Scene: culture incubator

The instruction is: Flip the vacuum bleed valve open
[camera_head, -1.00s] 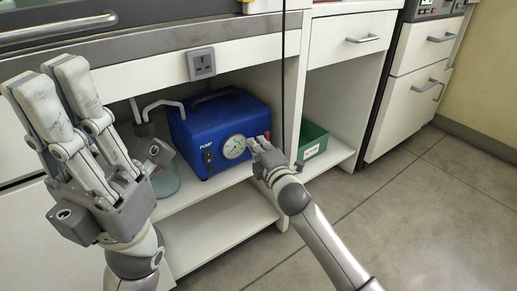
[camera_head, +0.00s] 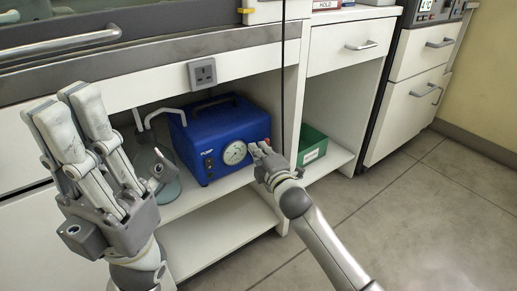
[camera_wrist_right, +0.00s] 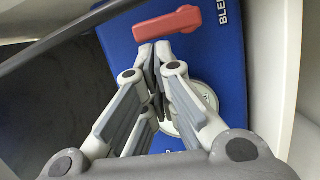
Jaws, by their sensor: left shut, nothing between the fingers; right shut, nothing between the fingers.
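The blue pump (camera_head: 218,118) stands on the cabinet shelf, with a round gauge (camera_head: 234,153) on its front. In the right wrist view the red valve lever (camera_wrist_right: 168,22) lies crosswise on the blue face beside the partly cut-off lettering "BLE". My right gripper (camera_head: 258,150) is in front of the pump, just right of the gauge. In the wrist view its closed fingertips (camera_wrist_right: 154,50) are just below the lever's left part; I cannot tell if they touch it. My left gripper (camera_head: 65,102) is shut and empty, raised at the left, away from the pump.
A glass flask (camera_head: 165,185) with tubing stands left of the pump. A green bin (camera_head: 312,148) sits to the right, past the cabinet's divider. A black cable (camera_head: 283,80) hangs down near my right gripper. A socket (camera_head: 202,73) is above the pump.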

